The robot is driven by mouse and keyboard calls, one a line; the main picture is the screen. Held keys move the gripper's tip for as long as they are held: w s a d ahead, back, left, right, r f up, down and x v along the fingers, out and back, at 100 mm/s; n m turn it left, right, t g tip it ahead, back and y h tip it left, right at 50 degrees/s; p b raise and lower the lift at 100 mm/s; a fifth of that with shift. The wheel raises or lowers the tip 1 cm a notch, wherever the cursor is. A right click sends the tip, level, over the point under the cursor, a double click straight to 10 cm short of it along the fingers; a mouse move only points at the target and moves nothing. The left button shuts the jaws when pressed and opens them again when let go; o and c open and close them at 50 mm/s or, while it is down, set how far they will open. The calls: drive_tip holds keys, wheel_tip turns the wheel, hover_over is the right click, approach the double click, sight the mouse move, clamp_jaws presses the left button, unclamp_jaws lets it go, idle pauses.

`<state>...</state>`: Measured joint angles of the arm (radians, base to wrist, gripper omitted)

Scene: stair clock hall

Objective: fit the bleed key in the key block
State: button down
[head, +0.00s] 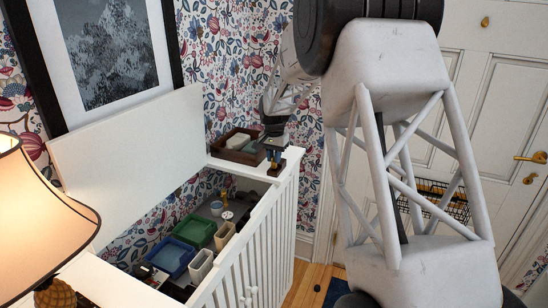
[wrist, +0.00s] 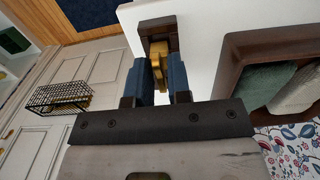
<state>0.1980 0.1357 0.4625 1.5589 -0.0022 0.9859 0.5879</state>
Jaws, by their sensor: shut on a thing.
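My gripper (wrist: 160,68) is shut on the brass bleed key (wrist: 159,52), which shows between its two blue fingers in the wrist view. The dark brown key block (wrist: 156,29) is just beyond the fingertips, on the white cabinet top. The key overlaps the block in this view; I cannot tell whether it is seated in it or only above it. In the head view my gripper (head: 274,154) points down over the block (head: 277,170) at the far right end of the cabinet. The key's lower end is hidden.
A brown tray (head: 216,148) with folded cloths stands close beside my gripper. The white cabinet (head: 256,250) is open, with a blue bin (head: 171,257), a green bin (head: 195,230) and other containers inside. A lamp (head: 40,215) stands at left. A wire basket (wrist: 60,97) hangs on the door.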

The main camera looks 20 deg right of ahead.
drive_tip(key=shift+f, duration=1.25)
idle(0.5)
drive_tip(key=c, duration=1)
unclamp_jaws()
drive_tip(key=shift+r, duration=0.15)
drive_tip(key=shift+r, duration=3.8)
